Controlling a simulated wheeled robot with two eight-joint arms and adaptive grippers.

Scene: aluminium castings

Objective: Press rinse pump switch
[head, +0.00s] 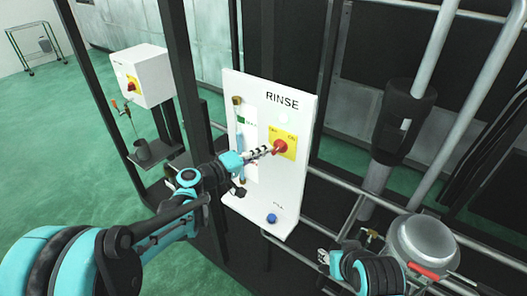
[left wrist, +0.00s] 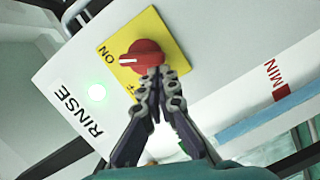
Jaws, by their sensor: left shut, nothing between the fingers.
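The rinse switch is a red knob (head: 280,147) on a yellow plate (head: 290,138), on a white panel (head: 297,195) marked RINSE. In the left wrist view the red knob (left wrist: 146,50) has a white mark on its side towards the word ON. My left gripper (head: 270,150) is shut and empty, with its fingertips at the knob. In the left wrist view the fingertips (left wrist: 160,72) overlap the knob's lower edge; I cannot tell if they touch. A green lamp (left wrist: 96,92) glows beside the plate. My right gripper (head: 324,258) shows only partly at the bottom.
A blue button (head: 272,218) sits low on the panel, and a gauge tube (head: 240,150) runs along its left side. A white box (head: 140,75) with another red switch stands at the left. Dark posts and rails surround the panel. A metal vessel (head: 422,240) stands at lower right.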

